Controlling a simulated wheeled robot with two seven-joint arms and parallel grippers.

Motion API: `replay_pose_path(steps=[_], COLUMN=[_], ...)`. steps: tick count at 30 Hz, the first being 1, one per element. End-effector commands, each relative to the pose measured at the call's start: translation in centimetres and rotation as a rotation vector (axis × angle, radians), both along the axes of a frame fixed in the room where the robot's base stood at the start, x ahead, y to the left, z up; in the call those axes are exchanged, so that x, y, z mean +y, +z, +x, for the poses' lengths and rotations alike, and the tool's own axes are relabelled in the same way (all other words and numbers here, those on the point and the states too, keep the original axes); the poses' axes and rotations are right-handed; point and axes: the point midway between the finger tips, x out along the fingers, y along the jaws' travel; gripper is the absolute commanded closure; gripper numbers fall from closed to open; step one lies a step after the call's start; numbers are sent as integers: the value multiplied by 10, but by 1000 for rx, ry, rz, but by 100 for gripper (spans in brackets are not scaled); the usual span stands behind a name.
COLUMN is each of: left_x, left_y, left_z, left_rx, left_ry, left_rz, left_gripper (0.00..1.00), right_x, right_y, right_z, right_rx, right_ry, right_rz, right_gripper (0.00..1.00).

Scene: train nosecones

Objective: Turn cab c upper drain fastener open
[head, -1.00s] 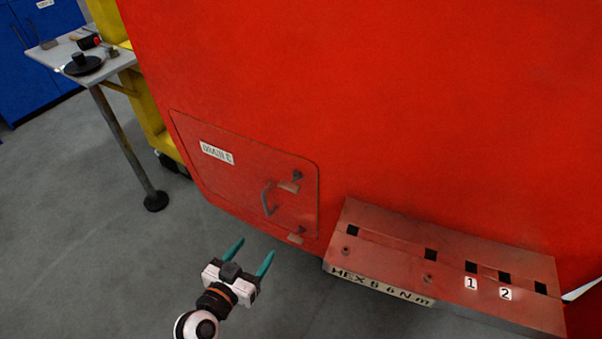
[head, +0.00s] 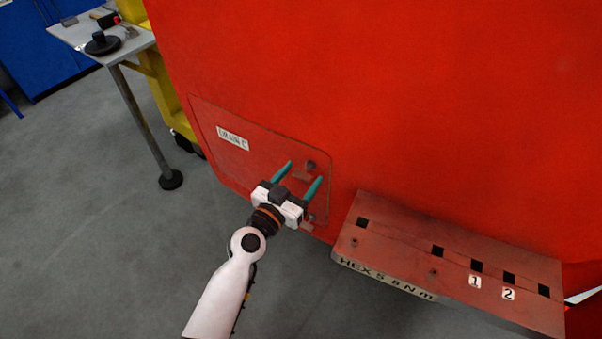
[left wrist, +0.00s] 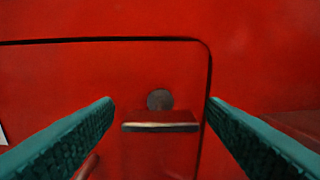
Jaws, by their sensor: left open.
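The drain panel (head: 225,160) on the red nosecone carries a white label (head: 232,138) reading "DRAIN C". The upper fastener (head: 310,166) is near the panel's upper right corner. In the left wrist view it shows as a round dark head (left wrist: 160,99) with a flat, level tab (left wrist: 160,121) below it. My left gripper (head: 305,174) is open and empty in front of the panel. Its teal fingers (left wrist: 160,118) stand on either side of the fastener in the wrist view; contact is not visible. The handle and lower fastener are mostly hidden behind my gripper. My right gripper is not in view.
A red step bracket (head: 395,232) with square holes and a "HEX 5 6 Nm" label juts out at the lower right. A grey table (head: 75,38) with small items stands at the upper left, beside a yellow frame (head: 172,95). Grey floor is free at left.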

Motion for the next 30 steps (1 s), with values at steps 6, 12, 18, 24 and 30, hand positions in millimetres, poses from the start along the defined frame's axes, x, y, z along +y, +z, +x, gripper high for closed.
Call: replay_pose_path(steps=[6,12,18,24,30], left_x=[-4,-4,-4,-4,-3], left_y=[0,0,0,0,0], left_z=[7,6,6,6,6], left_rx=[-1,-1,-1,2,27], left_ry=[0,0,1,1,1], left_rz=[1,1,1,-3,-46], left_gripper=[35,38,71,79,79], right_x=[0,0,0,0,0], right_y=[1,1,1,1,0], right_z=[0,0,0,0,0], right_rx=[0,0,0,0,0], right_ry=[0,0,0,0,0], right_rz=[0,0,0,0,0], right_gripper=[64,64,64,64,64])
